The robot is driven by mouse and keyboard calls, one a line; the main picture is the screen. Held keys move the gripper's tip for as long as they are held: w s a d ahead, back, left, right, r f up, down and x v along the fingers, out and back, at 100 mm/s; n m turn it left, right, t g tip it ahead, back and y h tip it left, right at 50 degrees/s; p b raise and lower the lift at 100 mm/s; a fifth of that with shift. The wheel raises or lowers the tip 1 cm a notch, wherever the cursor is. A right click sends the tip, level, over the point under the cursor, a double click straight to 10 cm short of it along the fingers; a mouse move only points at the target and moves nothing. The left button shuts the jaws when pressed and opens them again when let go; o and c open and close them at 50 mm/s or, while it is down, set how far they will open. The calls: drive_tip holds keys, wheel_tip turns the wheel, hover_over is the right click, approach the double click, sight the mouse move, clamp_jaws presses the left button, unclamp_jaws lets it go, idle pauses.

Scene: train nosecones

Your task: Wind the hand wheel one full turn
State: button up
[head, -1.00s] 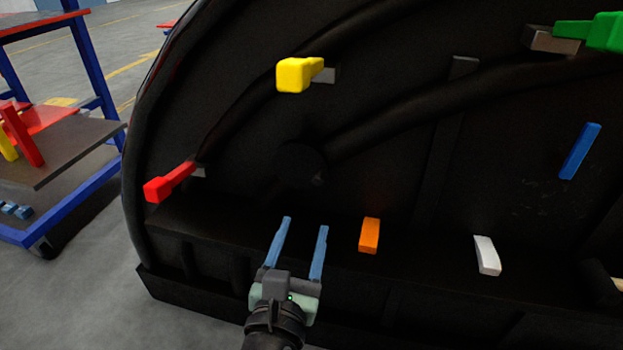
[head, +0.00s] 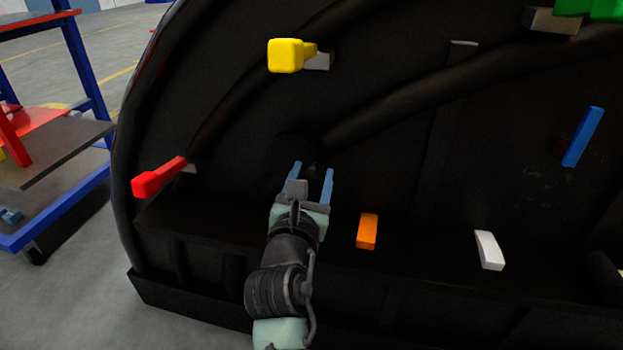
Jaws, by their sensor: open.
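No hand wheel shows clearly. A dark round part (head: 290,147) sits on the black nosecone (head: 400,170), just beyond my fingertips. It is black on black, and I cannot tell whether it is the hand wheel. My gripper (head: 313,170) is open and empty, its two blue fingers pointing at the nosecone just below and right of that round part. I cannot tell whether the fingers touch anything. The gripper partly hides the surface behind it.
A red handle (head: 158,178) sticks out at left, a yellow one (head: 286,55) above. An orange block (head: 367,231) is close right of my gripper, a white one (head: 490,250) further right. A blue bar (head: 582,137) and green part (head: 590,8) are at right. A blue-framed cart (head: 92,75) stands left.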

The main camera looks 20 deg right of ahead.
clamp_jaws()
drive_tip(key=shift+f, duration=0.1)
idle(0.4)
